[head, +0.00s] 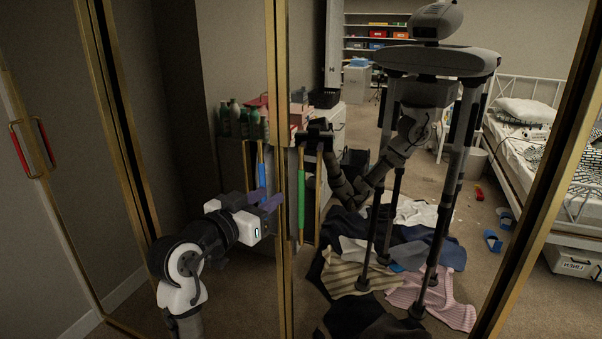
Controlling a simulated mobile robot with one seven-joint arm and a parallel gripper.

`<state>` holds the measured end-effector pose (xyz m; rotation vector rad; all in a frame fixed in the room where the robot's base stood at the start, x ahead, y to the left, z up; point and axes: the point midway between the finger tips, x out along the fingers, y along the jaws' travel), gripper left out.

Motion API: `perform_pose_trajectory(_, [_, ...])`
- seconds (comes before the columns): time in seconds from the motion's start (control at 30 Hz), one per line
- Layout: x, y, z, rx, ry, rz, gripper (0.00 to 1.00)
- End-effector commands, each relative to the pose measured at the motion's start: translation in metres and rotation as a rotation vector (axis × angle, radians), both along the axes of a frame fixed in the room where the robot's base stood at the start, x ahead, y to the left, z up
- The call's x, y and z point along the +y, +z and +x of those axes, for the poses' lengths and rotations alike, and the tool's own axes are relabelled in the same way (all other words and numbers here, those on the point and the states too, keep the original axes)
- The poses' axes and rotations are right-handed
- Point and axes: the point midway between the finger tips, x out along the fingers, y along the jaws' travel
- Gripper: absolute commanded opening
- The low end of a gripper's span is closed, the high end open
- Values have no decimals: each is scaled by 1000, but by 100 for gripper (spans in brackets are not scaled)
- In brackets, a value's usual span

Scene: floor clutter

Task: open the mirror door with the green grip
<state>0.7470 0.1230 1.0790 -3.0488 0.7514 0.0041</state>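The mirror door (470,285) with the green grip (301,205) fills the middle and right of the head view. It has a gold frame, and the green grip is an upright bar near its left edge. The door looks closed, flush with its neighbour at the gold upright. My gripper (265,200) reaches in from the lower left, its dark purple fingers apart and nothing seen between them. It is left of the green grip, apart from it in the picture, and overlaps the lower end of a blue grip (262,172). The depth gap is unclear.
The blue grip is on the neighbouring mirror door to the left. Red grips (20,150) are on gold-framed panels at the far left. The robot, clothes, bed and shelves seen in the mirror door are reflections. Carpet (240,300) shows below my arm.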

Motion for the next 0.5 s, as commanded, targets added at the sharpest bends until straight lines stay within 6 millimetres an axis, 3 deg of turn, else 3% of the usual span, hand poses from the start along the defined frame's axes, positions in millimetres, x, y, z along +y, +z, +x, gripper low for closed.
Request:
perform_pose_trajectory(0.17, [-12,3,21,2,-2,-1,29])
perform_pose_trajectory(0.5, [-45,4,85,1,0,-3,29])
